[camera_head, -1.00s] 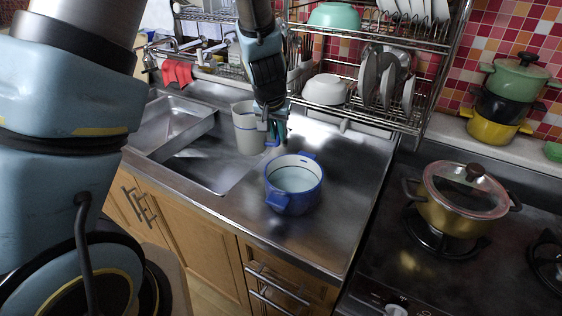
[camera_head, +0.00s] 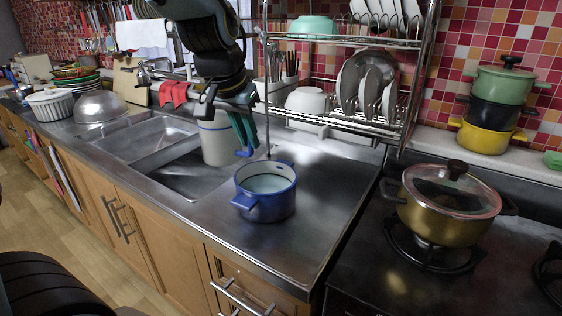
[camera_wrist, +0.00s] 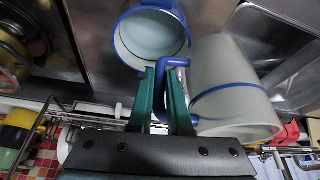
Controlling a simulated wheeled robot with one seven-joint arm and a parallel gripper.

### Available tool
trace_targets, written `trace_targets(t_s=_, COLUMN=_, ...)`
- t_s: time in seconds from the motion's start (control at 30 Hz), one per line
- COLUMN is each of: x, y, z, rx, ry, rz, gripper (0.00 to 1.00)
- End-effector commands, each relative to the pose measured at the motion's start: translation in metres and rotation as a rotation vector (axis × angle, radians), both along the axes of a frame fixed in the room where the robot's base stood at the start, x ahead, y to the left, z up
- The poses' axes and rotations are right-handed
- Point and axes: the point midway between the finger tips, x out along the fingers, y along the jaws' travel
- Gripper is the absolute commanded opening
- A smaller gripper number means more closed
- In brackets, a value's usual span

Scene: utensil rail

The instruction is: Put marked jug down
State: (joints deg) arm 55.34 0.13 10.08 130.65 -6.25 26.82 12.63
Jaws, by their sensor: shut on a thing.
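The marked jug (camera_head: 217,143) is a pale cylinder with a blue band and a blue handle. It is upright at the right edge of the sink; I cannot tell whether its base touches anything. My gripper (camera_head: 243,136) is shut on the jug's blue handle, on the jug's right side. In the wrist view the green fingers of my gripper (camera_wrist: 166,75) are around the handle, with the jug (camera_wrist: 232,90) just to their right. My gripper and wrist hide part of the jug's top in the head view.
A blue pot (camera_head: 265,193) stands on the steel counter (camera_head: 315,215), close to the jug. It also shows in the wrist view (camera_wrist: 150,38). The sink (camera_head: 150,140) lies left. A dish rack (camera_head: 345,125) stands behind. The counter right of the pot is clear up to the stove.

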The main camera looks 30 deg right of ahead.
Motion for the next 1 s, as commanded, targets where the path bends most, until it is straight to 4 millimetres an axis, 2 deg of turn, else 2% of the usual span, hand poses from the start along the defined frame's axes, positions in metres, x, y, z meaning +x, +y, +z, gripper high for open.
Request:
trace_targets(t_s=0.03, x=0.007, y=-0.012, z=0.003, rx=0.003, ry=0.001, rz=-0.002, gripper=0.0)
trace_targets(t_s=0.4, x=0.053, y=-0.095, z=0.004, rx=0.002, ry=0.001, rz=-0.001, gripper=0.0)
trace_targets(t_s=0.7, x=0.084, y=-0.152, z=0.003, rx=0.001, ry=0.0, rz=-0.001, gripper=0.0)
trace_targets(t_s=1.0, x=0.083, y=-0.15, z=-0.053, rx=0.002, ry=0.002, rz=0.002, gripper=0.0)
